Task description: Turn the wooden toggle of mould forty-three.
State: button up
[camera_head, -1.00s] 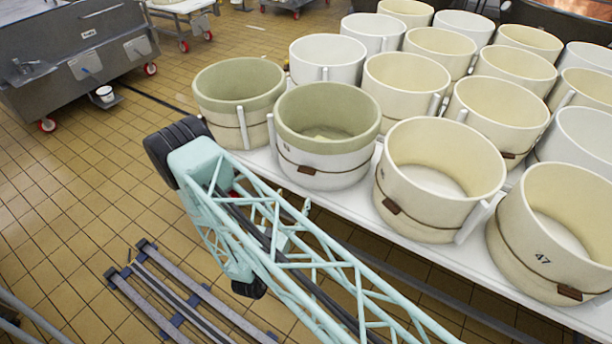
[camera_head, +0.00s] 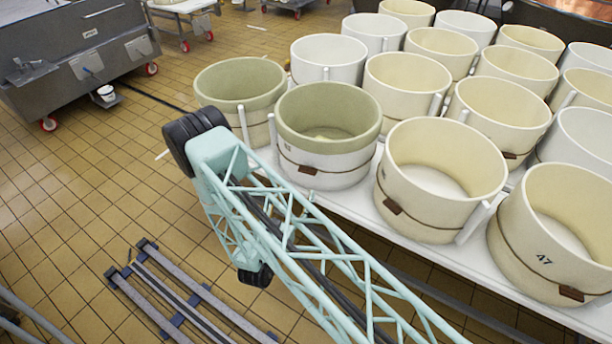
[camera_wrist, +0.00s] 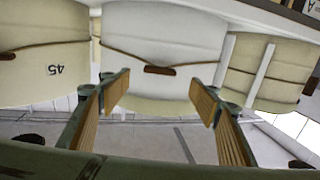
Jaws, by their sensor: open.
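The mould in the front row with a white lower body and pale green upper band (camera_head: 330,115) has a thin cord round it and a small brown wooden toggle (camera_head: 307,169). Its number is too small to read. In the wrist view, turned upside down, this white mould (camera_wrist: 160,35) is in the middle, right of the mould marked 45 (camera_wrist: 35,45). Its toggle (camera_wrist: 160,70) lies level across the cord. My gripper (camera_wrist: 160,94) is open and empty, its wood-faced fingers either side of the toggle's line and apart from it. In the head view the fingers cannot be made out.
Rows of moulds stand close together on a white table (camera_head: 430,258), with mould 47 (camera_head: 545,235) at the right front. White upright strips (camera_wrist: 260,75) stand between moulds. Grey rails (camera_head: 180,295) lie on the tiled floor; a grey vat (camera_head: 85,60) stands back left.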

aim_at(308, 171)
jog(key=x, duration=1)
jog(key=shift+b, duration=0.45)
jog(key=shift+w, duration=0.1)
jog(key=c, duration=0.9)
jog(key=shift+o, duration=0.2)
